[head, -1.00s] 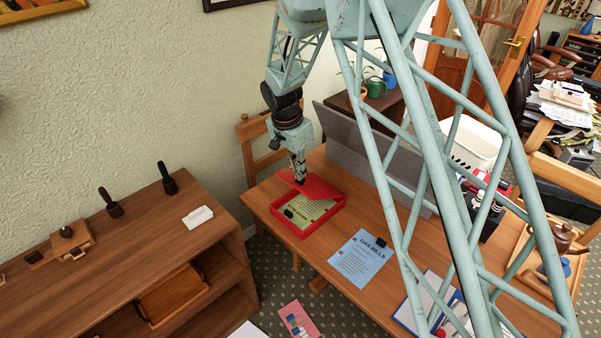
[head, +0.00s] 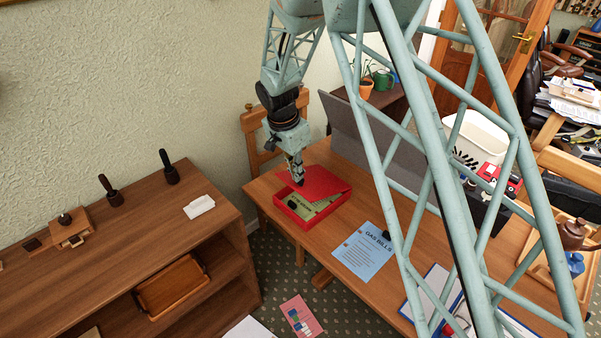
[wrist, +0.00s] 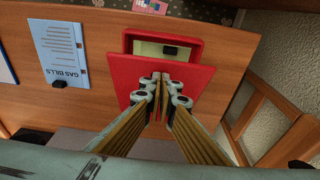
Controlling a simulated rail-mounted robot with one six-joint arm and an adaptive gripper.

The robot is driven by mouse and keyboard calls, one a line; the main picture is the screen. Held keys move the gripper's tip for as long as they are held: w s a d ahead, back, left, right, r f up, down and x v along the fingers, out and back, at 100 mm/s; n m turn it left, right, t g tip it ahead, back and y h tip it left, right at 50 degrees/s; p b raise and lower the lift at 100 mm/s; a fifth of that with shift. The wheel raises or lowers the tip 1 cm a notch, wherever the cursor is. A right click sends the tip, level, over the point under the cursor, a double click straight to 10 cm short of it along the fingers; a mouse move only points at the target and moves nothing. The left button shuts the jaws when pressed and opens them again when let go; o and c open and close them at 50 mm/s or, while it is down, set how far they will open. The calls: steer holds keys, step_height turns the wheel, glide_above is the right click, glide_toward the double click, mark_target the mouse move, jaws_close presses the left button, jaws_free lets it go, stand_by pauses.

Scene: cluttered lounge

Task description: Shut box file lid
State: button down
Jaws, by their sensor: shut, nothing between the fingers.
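The red box file (head: 283,216) lies on the wooden table, with green paper and a dark clip showing in its open front part. Its red lid (head: 325,182) is tilted low over the back part and stands partly open. In the wrist view the lid (wrist: 190,92) covers much of the box, and the box's far rim (wrist: 128,42) shows beyond it. My gripper (head: 299,183) is shut and empty. Its fingertips (wrist: 160,76) are over the lid's outer face, close to or touching it; I cannot tell which.
A grey panel (head: 360,135) stands behind the box. A blue "GAS BILLS" sheet (head: 362,252) with a black clip lies to the right. A wooden chair (head: 258,125) is beside the table's far left end. A low wooden shelf unit (head: 110,240) stands left, across a gap.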

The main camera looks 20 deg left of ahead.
mark_target(293, 186)
steer(key=f+b, duration=0.1)
steer(key=s+f+b, duration=0.1)
steer(key=s+a+f+b, duration=0.1)
steer(key=f, duration=0.1)
steer(key=shift+s+a+f+b, duration=0.1)
steer(key=shift+s+f+b, duration=0.15)
steer(key=shift+f+b, duration=0.45)
steer(key=shift+s+a+f+b, duration=0.15)
steer(key=shift+s+f+b, duration=0.1)
steer(key=shift+f+b, duration=0.45)
steer(key=shift+s+a+f+b, duration=0.1)
steer(key=shift+s+f+b, duration=0.15)
steer(key=shift+f+b, duration=0.45)
steer(key=shift+r, duration=0.1)
steer(key=shift+r, duration=0.8)
steer(key=s+a+r+p, duration=0.2)
steer(key=s+r, duration=0.4)
steer(key=r, duration=0.3)
steer(key=shift+a+r, duration=0.15)
steer(key=shift+a, duration=0.5)
steer(key=shift+s, duration=0.1)
